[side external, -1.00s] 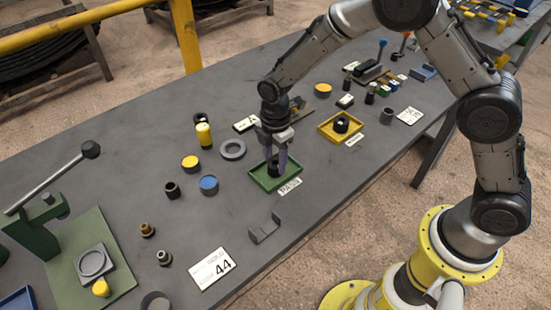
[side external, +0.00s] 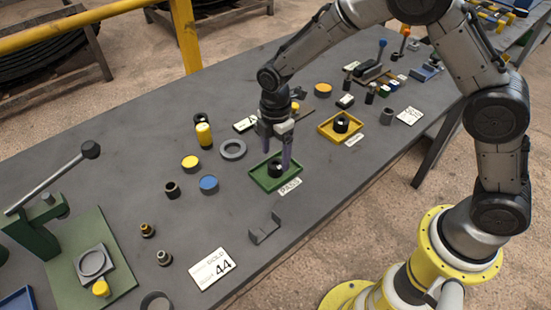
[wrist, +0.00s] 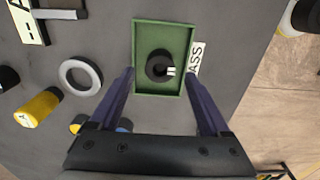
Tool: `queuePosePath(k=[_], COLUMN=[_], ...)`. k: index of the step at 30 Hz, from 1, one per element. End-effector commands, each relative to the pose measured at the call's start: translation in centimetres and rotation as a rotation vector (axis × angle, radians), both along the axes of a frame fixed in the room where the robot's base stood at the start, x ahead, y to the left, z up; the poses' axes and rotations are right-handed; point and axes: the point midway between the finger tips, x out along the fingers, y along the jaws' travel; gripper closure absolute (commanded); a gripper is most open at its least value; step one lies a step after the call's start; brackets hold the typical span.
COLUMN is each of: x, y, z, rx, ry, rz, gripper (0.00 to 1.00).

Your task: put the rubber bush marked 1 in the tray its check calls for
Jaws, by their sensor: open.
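A black rubber bush (side external: 275,168) sits in the green tray (side external: 259,183), whose front label reads PASS. In the wrist view the bush (wrist: 158,66) stands inside the green tray (wrist: 184,87) with a small white mark on its side; I cannot read the mark. My gripper (side external: 277,160) is over the green tray with its fingers apart. The wrist view shows my gripper (wrist: 172,90) open and empty, the bush beyond the fingertips. Another black bush (side external: 342,124) sits in the yellow tray (side external: 326,130) to the right; its label is too small to read.
A grey ring (side external: 232,149), a yellow-topped cylinder (side external: 203,134) and several small cylinders stand left of the green tray. A grey bracket (side external: 265,230) lies in front.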

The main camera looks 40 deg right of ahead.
Motion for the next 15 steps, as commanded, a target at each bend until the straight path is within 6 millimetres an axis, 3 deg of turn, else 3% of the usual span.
queuePosePath(k=[7,15], x=[0.1,0.0], y=[0.0,0.0], z=[5.4,8.9], rx=[0.002,0.000], ry=[-0.006,0.000], rz=[0.000,0.000], gripper=[0.19,0.19])
